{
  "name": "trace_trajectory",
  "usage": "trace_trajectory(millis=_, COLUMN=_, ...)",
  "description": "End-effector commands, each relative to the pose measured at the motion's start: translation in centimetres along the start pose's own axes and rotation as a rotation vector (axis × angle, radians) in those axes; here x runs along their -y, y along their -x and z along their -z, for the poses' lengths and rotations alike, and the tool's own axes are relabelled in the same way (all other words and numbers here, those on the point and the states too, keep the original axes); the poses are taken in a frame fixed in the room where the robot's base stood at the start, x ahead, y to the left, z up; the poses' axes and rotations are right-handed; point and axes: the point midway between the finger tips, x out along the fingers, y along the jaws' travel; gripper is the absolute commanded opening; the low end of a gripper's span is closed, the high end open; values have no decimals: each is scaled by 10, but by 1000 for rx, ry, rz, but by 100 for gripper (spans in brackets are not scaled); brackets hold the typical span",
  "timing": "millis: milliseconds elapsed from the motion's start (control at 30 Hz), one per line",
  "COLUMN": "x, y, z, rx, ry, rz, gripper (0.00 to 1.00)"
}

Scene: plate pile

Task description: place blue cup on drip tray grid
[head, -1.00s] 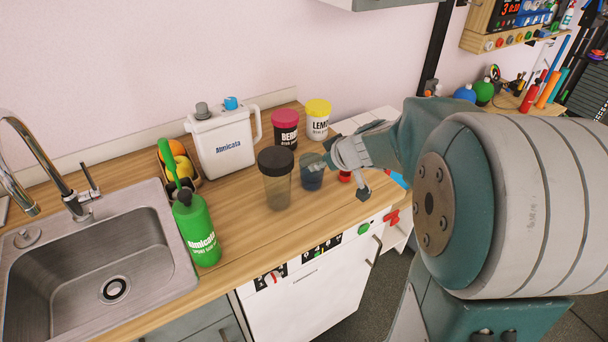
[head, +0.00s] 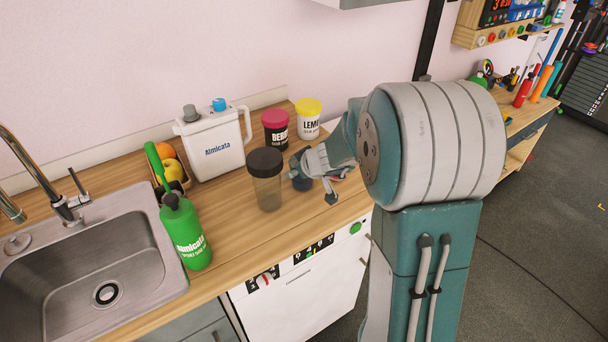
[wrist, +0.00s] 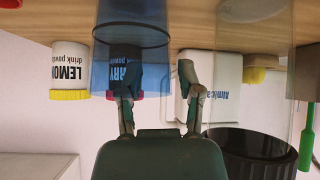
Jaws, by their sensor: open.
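The blue cup (head: 302,184) stands on the wooden counter, just right of the clear shaker with the black lid. My gripper hides much of it in the head view. In the wrist view, which is upside down, the see-through blue cup (wrist: 128,30) is close in front of my gripper (wrist: 160,80). My gripper's two fingers are apart; one overlaps the cup and the other is to its right in the picture. I cannot tell whether a finger touches it. My gripper (head: 313,181) is low over the counter in the head view. I see no drip tray grid.
The clear shaker (head: 267,190) stands close to the cup's left. Behind are the red-lidded jar (head: 277,130), yellow-lidded jar (head: 309,122) and white jug (head: 217,148). A green bottle (head: 186,233) stands beside the sink (head: 85,270). The counter in front of the shaker is clear.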

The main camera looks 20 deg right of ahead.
Motion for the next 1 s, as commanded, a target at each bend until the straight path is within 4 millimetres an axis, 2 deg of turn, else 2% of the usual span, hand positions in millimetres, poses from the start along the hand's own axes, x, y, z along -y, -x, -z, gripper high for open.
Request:
trace_trajectory(millis=33, x=0, y=0, z=0, rx=0, ry=0, rz=0, gripper=38)
trace_trajectory(millis=67, x=0, y=0, z=0, rx=0, ry=0, rz=0, gripper=24)
trace_trajectory(millis=100, x=0, y=0, z=0, rx=0, ry=0, rz=0, gripper=7)
trace_trajectory(millis=133, x=1, y=0, z=0, rx=0, ry=0, rz=0, gripper=0)
trace_trajectory(millis=733, x=-1, y=5, z=6, rx=-2, ry=1, rz=0, gripper=0)
trace_trajectory(millis=933, x=-2, y=21, z=22, rx=-4, ry=3, rz=-1, gripper=0)
trace_trajectory(millis=1000, x=-3, y=36, z=24, rx=-5, ry=1, rz=-3, gripper=0)
